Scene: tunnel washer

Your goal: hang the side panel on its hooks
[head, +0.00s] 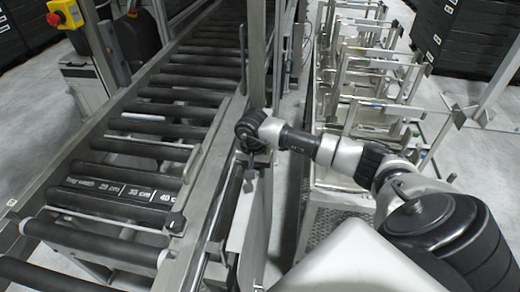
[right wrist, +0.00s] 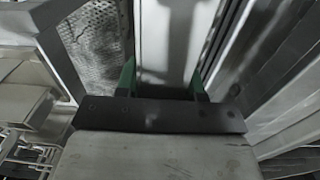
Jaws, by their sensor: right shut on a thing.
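My right gripper (head: 249,178) is in the middle of the head view, at the top of a light grey upright panel (head: 258,215) beside the conveyor frame, which looks like the side panel. In the right wrist view, the green fingertips of my right gripper (right wrist: 162,80) stand on either side of a pale upright surface (right wrist: 177,35), which looks like the panel. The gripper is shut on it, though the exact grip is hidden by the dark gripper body. I cannot make out the hooks, or whether the panel touches them. My left gripper is not in view.
A roller conveyor (head: 140,145) with a metal side rail runs along the left. A metal post (head: 257,50) rises just beyond my gripper. A metal rack (head: 375,95) with perforated sides stands to the right. A narrow strip of floor (head: 287,190) lies between.

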